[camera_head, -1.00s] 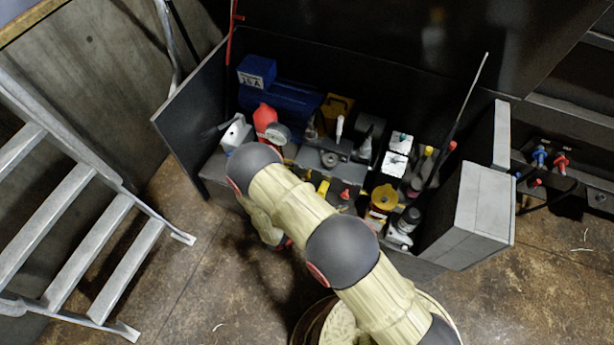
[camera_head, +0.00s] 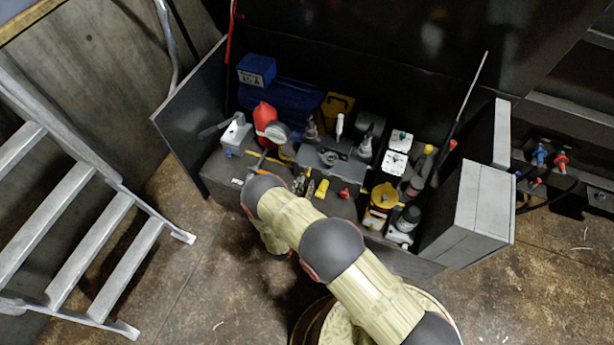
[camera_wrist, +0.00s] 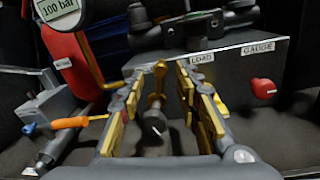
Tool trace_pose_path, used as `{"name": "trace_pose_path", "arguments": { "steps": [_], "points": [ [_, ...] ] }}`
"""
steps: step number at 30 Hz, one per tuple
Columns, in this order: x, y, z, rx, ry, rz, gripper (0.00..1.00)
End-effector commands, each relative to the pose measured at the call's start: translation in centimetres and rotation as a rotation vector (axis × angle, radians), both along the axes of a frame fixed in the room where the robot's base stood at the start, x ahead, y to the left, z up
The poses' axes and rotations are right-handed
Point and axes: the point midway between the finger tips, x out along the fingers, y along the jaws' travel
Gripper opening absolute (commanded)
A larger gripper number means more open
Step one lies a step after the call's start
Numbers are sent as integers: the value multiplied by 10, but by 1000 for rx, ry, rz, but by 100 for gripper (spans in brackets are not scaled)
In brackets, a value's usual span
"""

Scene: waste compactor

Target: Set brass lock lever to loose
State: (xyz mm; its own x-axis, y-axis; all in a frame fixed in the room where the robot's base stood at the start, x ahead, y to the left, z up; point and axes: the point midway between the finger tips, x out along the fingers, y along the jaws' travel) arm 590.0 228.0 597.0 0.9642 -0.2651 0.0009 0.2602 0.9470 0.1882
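In the wrist view a small brass lever (camera_wrist: 159,76) stands upright in front of the grey block face labelled LOAD. A dark round knob or shaft end (camera_wrist: 155,122) is below it. My gripper (camera_wrist: 161,98) is open, with its gold-padded fingers on either side of the lever. I see gaps on both sides, so it does not look gripped. In the head view my gripper (camera_head: 303,184) is just in front of the grey block (camera_head: 322,160), partly hidden by my arm; I cannot make out the brass lever there.
A red knob (camera_wrist: 263,88) under the GAUGE label is to the right. A yellow part (camera_head: 321,188) is close right of my gripper. The yellow-topped container (camera_head: 381,196) and grey side panels bound the right.

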Motion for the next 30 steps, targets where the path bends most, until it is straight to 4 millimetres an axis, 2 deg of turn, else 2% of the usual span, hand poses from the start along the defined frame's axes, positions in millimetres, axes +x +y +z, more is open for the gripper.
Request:
{"name": "trace_pose_path", "arguments": {
  "steps": [6,12,21,30],
  "points": [
    [32,-10,-1,1,0,-4,33],
    [46,-14,-1,0,1,-3,33],
    [48,-14,0,0,1,-2,33],
    [48,-14,0,-1,2,-2,16]
  ]
}}
